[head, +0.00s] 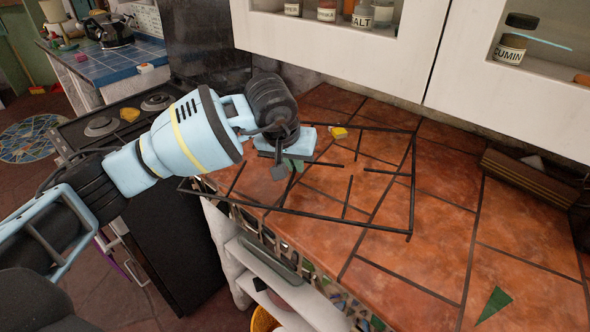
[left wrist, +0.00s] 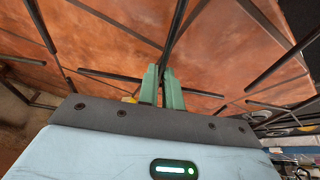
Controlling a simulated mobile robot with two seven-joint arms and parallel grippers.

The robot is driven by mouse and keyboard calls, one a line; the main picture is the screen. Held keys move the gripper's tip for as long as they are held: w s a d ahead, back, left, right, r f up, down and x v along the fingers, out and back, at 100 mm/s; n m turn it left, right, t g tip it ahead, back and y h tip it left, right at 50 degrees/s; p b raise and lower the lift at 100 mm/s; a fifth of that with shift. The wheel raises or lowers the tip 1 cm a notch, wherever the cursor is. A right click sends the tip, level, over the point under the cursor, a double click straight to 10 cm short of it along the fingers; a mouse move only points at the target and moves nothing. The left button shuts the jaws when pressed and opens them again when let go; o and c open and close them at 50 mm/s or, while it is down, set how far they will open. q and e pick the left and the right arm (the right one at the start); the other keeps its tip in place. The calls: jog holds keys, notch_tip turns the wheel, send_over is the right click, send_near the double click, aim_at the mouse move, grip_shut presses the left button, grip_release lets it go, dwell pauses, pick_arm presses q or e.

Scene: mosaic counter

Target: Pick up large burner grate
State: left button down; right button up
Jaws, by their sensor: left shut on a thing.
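The large burner grate (head: 412,190) is a thin black rectangular frame with short inward bars. It spans the orange tiled counter, and its left corner reaches past the counter's edge toward the stove. My left gripper (head: 288,168) is shut on one of its bars. In the left wrist view, the green fingers (left wrist: 162,88) close around a dark bar of the grate (left wrist: 173,40). I cannot tell how far the grate is above the tiles. My right gripper is not in view.
A small yellow object (head: 339,132) is near the grate's far side. White cabinets (head: 340,42) hang above. A wooden block (head: 527,178) lies right.

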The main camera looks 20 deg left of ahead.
pick_arm(q)
jog(key=s+d+r, duration=0.1)
jog(key=s, duration=0.7)
jog(key=s+d+r+b, duration=0.1)
jog(key=s+d, duration=0.1)
jog(key=s, duration=0.5)
jog(key=shift+s+r, duration=0.35)
